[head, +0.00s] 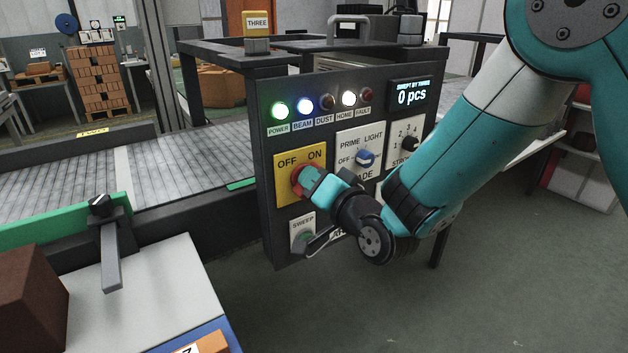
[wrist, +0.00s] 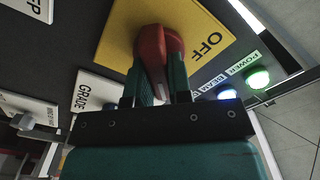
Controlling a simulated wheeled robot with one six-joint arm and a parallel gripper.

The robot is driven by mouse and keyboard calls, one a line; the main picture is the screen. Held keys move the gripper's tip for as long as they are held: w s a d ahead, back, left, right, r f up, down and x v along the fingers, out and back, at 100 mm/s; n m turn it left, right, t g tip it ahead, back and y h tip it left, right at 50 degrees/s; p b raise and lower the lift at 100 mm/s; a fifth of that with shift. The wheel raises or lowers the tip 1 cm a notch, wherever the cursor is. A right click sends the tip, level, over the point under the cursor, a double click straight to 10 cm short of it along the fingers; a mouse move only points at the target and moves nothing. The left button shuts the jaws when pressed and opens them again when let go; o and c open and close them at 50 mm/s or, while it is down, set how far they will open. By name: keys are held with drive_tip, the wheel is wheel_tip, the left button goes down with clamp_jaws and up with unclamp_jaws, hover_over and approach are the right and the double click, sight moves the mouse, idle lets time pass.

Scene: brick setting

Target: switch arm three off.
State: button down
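The control panel (head: 262,120) carries a sign THREE (head: 257,23) above it. On its yellow OFF/ON plate (head: 286,158) sits a red rotary switch (head: 297,181), partly hidden by my gripper (head: 306,182) in the head view. In the wrist view the red switch handle (wrist: 156,42) stands between the two teal fingers of my gripper (wrist: 162,82), which look closed on it. OFF is readable there; ON is hidden. Which word the handle points to is hard to tell. The POWER lamp (head: 279,111) glows green.
BEAM and HOME lamps are lit; DUST and FAULT are dark. The display (head: 409,94) reads 0 pcs. Close by are the PRIME/LIGHT selector (head: 365,157), a STROKES knob (head: 409,144) and a SWEEP control (head: 303,236). A roller conveyor (head: 60,190) lies left.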

drive_tip(key=shift+n+b, duration=0.35)
drive_tip(key=shift+n, duration=0.05)
drive_tip(key=n+b, duration=0.3)
drive_tip(key=shift+a+f+n, duration=0.1)
drive_tip(key=shift+n, duration=0.3)
drive_tip(key=n+b, duration=0.3)
drive_tip(key=n, duration=0.1)
drive_tip(key=shift+s+a+b, duration=0.1)
drive_tip(key=shift+s+b, duration=0.05)
drive_tip(key=shift+b, duration=0.25)
drive_tip(key=n+b, duration=0.3)
drive_tip(key=n, duration=0.2)
drive_tip(key=shift+a, duration=0.1)
drive_tip(key=n+b, duration=0.2)
drive_tip(key=n, duration=0.2)
drive_tip(key=shift+s+a, duration=0.1)
drive_tip(key=shift+r+n, duration=0.2)
drive_tip(key=shift+n, duration=0.1)
drive_tip(key=c, duration=1.1)
unclamp_jaws()
drive_tip(key=shift+o, duration=0.3)
